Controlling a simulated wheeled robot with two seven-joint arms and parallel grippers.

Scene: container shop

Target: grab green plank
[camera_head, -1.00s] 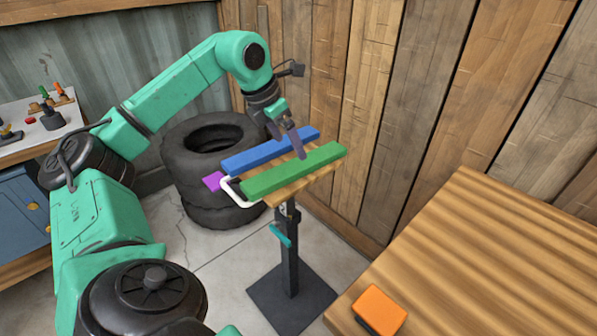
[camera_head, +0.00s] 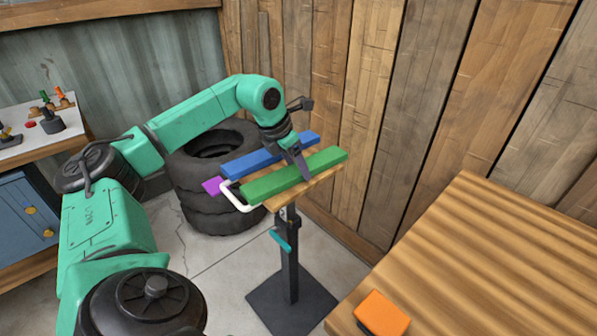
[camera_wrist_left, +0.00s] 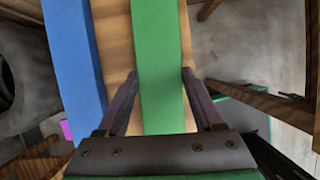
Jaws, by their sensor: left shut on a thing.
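The green plank (camera_head: 265,186) lies on a small wooden board (camera_head: 322,182) on top of a black stand. My left gripper (camera_head: 299,172) reaches down over the plank's middle and is shut on it. In the left wrist view, one finger is on each side of the green plank (camera_wrist_left: 158,45), and the plank runs straight between them. A blue plank (camera_head: 250,161) lies parallel on the same board, to the left of the green one; it also shows in the left wrist view (camera_wrist_left: 72,50). My right gripper is not in view.
A white curved handle (camera_head: 232,199) and a purple piece (camera_head: 211,186) are at the board's near left end. Stacked tyres (camera_head: 205,205) stand behind. A plank wall (camera_head: 400,110) is close on the right. A wooden table (camera_head: 480,260) holds an orange block (camera_head: 383,312).

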